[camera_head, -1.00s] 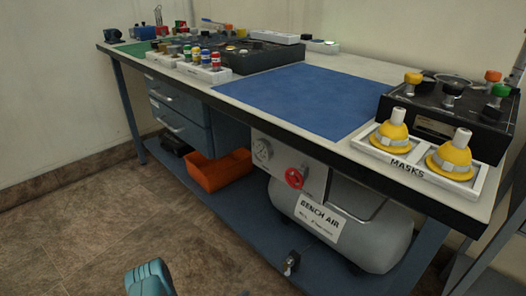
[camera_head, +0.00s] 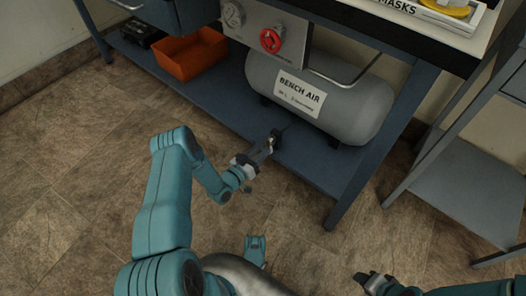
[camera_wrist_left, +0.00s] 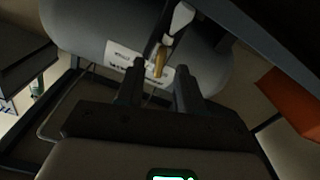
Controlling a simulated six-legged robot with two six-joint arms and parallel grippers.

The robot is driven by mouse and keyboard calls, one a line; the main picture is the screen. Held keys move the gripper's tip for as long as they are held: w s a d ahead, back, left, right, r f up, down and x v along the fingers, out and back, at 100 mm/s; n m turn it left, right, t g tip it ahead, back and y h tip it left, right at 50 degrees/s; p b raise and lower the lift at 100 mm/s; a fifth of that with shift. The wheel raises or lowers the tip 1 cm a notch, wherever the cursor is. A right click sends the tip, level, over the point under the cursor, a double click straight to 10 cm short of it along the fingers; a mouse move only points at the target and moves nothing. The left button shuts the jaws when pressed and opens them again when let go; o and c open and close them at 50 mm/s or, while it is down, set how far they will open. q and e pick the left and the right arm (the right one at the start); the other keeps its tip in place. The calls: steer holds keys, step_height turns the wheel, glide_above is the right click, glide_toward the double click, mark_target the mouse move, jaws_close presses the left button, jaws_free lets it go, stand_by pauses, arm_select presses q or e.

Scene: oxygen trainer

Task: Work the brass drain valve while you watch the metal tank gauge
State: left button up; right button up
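The brass drain valve (camera_wrist_left: 160,60) shows in the left wrist view below the grey metal tank, between and just beyond my left fingertips, with a gap on each side. In the head view the dark valve fitting (camera_head: 273,140) is at the tank's front, partly hidden by my left gripper (camera_head: 262,153). That gripper is open and reaches to the valve; contact cannot be told. A round gauge (camera_head: 232,14) is on the panel above the tank; its reading is too small to read. My right gripper (camera_head: 371,283) is low at the right, away from the valve; its opening is unclear.
The tank labelled BENCH AIR (camera_head: 350,100) lies on the blue lower shelf (camera_head: 225,108). A red handwheel (camera_head: 270,40) is on the panel beside the gauge. An orange bin (camera_head: 190,55) stands left. A table leg (camera_head: 375,150) and grey cart (camera_head: 465,190) are right.

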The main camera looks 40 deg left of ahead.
arm_select(q)
steer(key=shift+w+d, duration=0.1)
steer(key=shift+w, duration=0.9)
jaws_close()
steer(key=m, duration=0.3)
steer(key=shift+m, duration=0.3)
jaws_free()
steer(key=shift+s, duration=0.15)
